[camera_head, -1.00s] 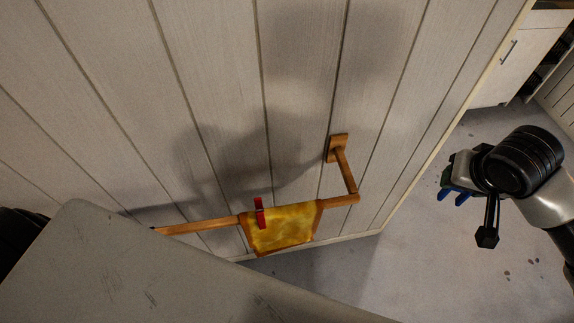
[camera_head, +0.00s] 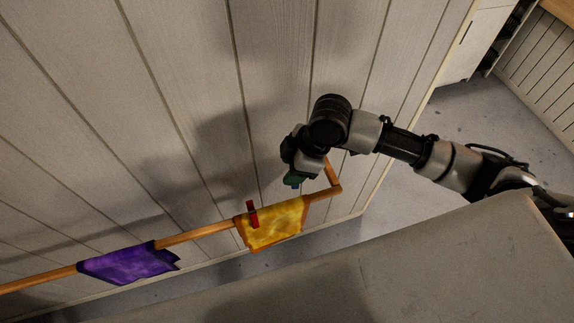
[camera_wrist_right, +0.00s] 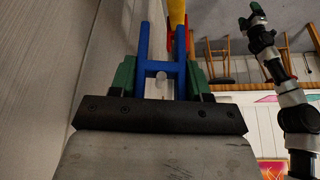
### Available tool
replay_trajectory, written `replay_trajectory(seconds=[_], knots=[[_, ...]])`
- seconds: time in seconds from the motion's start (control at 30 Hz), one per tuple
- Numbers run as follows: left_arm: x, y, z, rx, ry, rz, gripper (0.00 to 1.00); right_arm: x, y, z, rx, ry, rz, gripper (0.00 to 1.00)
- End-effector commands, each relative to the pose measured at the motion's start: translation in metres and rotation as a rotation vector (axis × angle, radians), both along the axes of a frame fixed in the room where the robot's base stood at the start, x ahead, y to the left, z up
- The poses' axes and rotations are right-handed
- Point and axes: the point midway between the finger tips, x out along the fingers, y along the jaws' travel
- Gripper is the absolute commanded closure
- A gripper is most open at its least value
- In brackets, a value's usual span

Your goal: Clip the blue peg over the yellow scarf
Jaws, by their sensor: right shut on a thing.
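The yellow scarf (camera_head: 280,226) hangs over a wooden rail, with a red peg (camera_head: 252,214) clipped near its left edge. In the wrist view, a yellow strip of the scarf (camera_wrist_right: 177,12) shows beyond the peg. The blue peg (camera_wrist_right: 162,67) is held upright between the green fingers of my right gripper (camera_wrist_right: 162,84). In the head view my right gripper (camera_head: 293,178) is above and right of the scarf, near the rail's end bracket, apart from the scarf.
The wooden rail (camera_head: 203,231) runs along a panelled wall (camera_head: 175,110). A purple cloth (camera_head: 130,264) hangs further left on it. A grey surface (camera_head: 430,265) fills the lower right. A white cabinet (camera_head: 468,45) stands at the upper right.

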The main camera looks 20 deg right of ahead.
Motion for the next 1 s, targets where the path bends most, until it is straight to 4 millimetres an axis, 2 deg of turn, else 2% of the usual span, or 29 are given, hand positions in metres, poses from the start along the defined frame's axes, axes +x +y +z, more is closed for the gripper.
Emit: replay_trajectory(seconds=[0.03, 0.1, 0.3, 0.57, 1.0], knots=[[0.003, 0.000, 0.008, 0.000, -0.004, -0.001, 0.23, -0.003, 0.004, 0.003, 0.000, 0.000, 0.069, 0.75], [0.004, 0.000, 0.011, 0.000, -0.006, -0.001, 0.23, -0.007, 0.009, 0.000, 0.001, 0.000, 0.155, 0.75], [0.003, 0.003, 0.014, 0.003, -0.005, -0.002, 0.23, -0.013, 0.014, -0.006, 0.000, -0.004, 0.273, 0.75], [-0.001, 0.007, 0.005, 0.009, 0.003, -0.001, 0.23, -0.013, 0.014, -0.014, -0.001, -0.005, 0.279, 0.75], [-0.003, 0.008, -0.021, 0.010, 0.006, 0.001, 0.23, -0.013, 0.014, -0.038, -0.001, -0.006, 0.277, 0.75]])
